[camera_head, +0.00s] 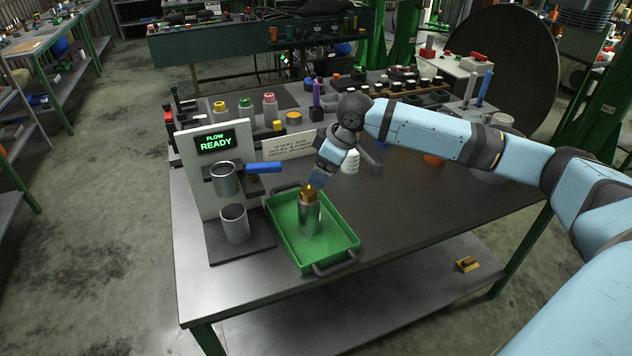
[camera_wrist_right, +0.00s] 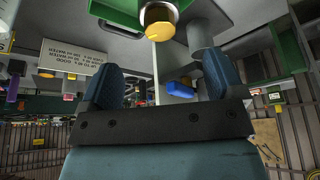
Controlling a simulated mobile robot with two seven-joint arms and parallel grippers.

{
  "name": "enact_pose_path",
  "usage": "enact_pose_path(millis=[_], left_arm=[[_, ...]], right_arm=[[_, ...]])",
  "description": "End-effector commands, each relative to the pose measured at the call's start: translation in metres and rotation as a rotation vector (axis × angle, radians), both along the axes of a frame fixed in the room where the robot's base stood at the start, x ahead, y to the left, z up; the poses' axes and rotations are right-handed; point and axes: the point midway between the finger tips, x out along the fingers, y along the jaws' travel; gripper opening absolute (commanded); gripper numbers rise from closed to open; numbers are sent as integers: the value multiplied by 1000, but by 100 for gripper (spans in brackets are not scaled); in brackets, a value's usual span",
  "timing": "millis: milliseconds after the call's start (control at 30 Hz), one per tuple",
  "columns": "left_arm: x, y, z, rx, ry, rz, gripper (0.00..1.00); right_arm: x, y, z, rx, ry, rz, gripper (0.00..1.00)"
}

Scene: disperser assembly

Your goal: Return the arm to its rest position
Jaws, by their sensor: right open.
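A silver cylinder with a gold cap (camera_head: 309,214) stands upright in the green tray (camera_head: 345,238) on the table. My right gripper (camera_head: 316,184) is just above and behind the gold cap, its arm reaching in from the right. In the right wrist view the gripper (camera_wrist_right: 160,75) has its two fingers spread with nothing between them. The gold cap (camera_wrist_right: 162,22) lies beyond the fingertips there, and the green tray (camera_wrist_right: 284,42) shows at the top. My left gripper is in neither view.
The dispenser (camera_head: 200,180) with its READY screen, blue lever (camera_head: 264,167) and two metal cups stands left of the tray. Several bottles and parts crowd the table's back. The front right tabletop is clear.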

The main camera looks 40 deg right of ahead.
Motion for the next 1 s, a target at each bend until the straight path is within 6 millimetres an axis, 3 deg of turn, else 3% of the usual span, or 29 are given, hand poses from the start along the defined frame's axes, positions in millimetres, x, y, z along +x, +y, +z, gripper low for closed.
enact_pose_path(millis=[200, 767, 867, 1000], left_arm=[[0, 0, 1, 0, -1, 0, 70], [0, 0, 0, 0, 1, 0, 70], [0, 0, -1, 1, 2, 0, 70], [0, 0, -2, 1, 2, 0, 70]], right_arm=[[-6, -4, 16, 0, 0, 0, 88], [-6, -3, 15, -1, 2, 2, 88], [-12, 11, 3, -2, 6, 23, 88], [-35, 58, -35, 0, 8, 90, 88]])
